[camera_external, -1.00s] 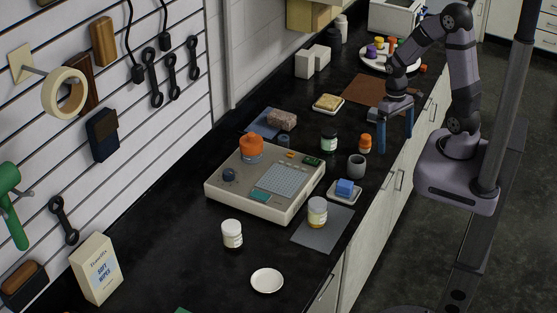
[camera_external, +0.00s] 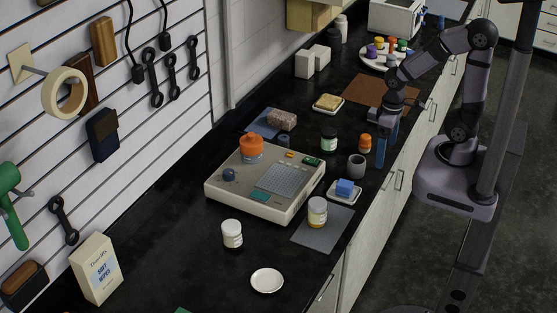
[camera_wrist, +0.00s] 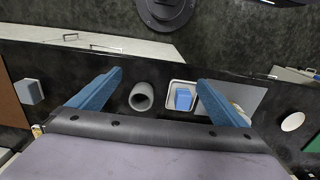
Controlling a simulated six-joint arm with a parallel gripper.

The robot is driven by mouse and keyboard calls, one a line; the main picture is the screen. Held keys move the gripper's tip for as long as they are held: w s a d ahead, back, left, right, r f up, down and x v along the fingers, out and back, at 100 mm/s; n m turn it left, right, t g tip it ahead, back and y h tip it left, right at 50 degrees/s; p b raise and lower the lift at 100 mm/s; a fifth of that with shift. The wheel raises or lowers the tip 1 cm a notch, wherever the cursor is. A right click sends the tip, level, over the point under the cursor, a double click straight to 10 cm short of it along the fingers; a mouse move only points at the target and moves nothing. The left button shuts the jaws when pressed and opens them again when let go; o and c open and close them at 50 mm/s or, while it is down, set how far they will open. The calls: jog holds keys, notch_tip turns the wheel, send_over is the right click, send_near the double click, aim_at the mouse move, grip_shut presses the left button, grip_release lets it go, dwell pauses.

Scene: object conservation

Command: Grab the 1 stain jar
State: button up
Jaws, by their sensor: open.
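Several small jars stand on the black counter, and I cannot tell from labels which is the stain jar. A jar with a yellowish label (camera_external: 317,213) stands on a grey mat, a white-lidded jar (camera_external: 232,235) left of it. A dark jar with a white lid (camera_external: 329,141) and an orange-lidded jar (camera_external: 365,144) stand farther back. My gripper (camera_external: 384,148) is open and empty, fingers down, near the counter's front edge, right of the orange-lidded jar. In the wrist view, my gripper (camera_wrist: 160,77) has its blue fingers wide apart.
A grey cup (camera_external: 356,166) and a white dish with a blue block (camera_external: 345,188) stand close to my gripper; the wrist view shows the cup (camera_wrist: 141,97) between the fingers. The beige device (camera_external: 243,203) fills the counter's middle. A white plate (camera_external: 267,281) lies in front.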

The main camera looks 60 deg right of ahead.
jog(key=c, duration=0.5)
jog(key=shift+c, duration=0.2)
